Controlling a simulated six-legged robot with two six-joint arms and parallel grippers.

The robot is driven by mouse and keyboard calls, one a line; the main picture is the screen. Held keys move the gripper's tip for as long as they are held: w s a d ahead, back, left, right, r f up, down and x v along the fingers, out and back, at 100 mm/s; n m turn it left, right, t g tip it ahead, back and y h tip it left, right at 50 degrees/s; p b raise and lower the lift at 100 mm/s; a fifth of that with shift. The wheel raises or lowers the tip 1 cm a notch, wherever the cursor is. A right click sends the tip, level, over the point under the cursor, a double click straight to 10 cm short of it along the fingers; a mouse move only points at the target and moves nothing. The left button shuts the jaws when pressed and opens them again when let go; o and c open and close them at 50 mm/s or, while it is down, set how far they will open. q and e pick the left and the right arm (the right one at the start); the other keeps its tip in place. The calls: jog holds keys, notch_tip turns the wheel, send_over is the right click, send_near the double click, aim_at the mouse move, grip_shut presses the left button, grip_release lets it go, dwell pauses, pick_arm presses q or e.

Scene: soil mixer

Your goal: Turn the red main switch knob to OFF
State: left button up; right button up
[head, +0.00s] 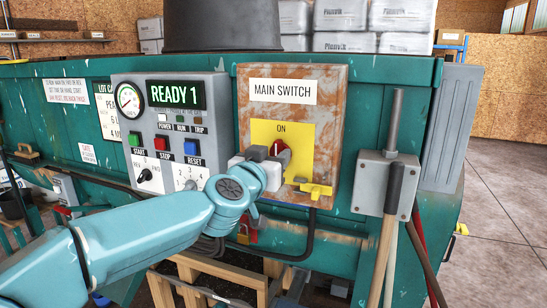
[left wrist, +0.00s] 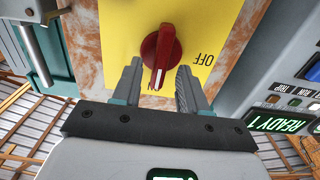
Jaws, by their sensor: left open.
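The red main switch knob (head: 281,149) sits on a yellow plate (head: 298,134) with ON printed above it, on a rusty box labelled MAIN SWITCH. In the left wrist view, which is upside down, the red knob (left wrist: 161,52) stands near the tips of my open left gripper (left wrist: 159,68), one finger to each side. A gap shows between knob and fingers. The knob's white mark points to the picture's bottom, the ON side. OFF (left wrist: 204,58) reads upside down at right. In the head view, my left gripper (head: 268,158) partly covers the knob. My right gripper is out of view.
Left of the switch box is a grey control panel (head: 168,122) with a lit READY 1 display and buttons. A yellow latch (head: 316,190) sticks out at the plate's lower right. A grey lever box (head: 378,180) with upright handles stands to the right.

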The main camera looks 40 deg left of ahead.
pick_arm(q)
jog(key=shift+w+a, duration=0.1)
jog(key=shift+w, duration=0.2)
grip_shut()
